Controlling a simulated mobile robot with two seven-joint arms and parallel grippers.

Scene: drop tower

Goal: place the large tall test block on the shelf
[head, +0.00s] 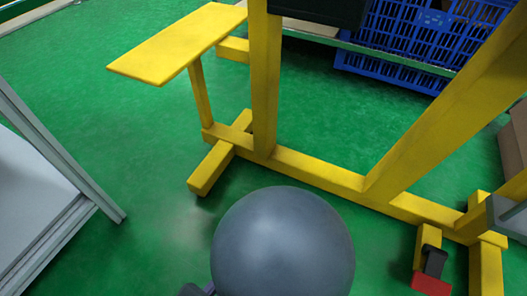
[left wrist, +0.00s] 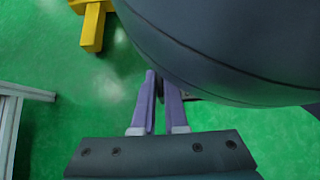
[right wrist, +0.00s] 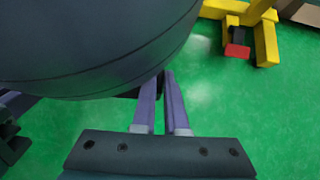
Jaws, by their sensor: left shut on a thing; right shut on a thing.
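A large dark grey, rounded, ball-like body (head: 283,245) fills the bottom middle of the head view; I take it as the test block, though it looks round rather than tall. It also fills the top of the left wrist view (left wrist: 230,45) and the right wrist view (right wrist: 95,45), with a thin seam round it. My left gripper (left wrist: 161,82) and right gripper (right wrist: 160,80) are shut at its lower edge, their purple fingertips partly hidden there. A flat yellow plate (head: 180,45) on a yellow post, likely the shelf, stands ahead at the upper left.
A yellow frame (head: 315,170) with an upright, a slanted brace and floor feet stands ahead. A red and black fixture (head: 431,283) sits at its right foot. Blue crates (head: 400,30) are behind. A grey-framed table (head: 40,190) is at left. Green floor between is clear.

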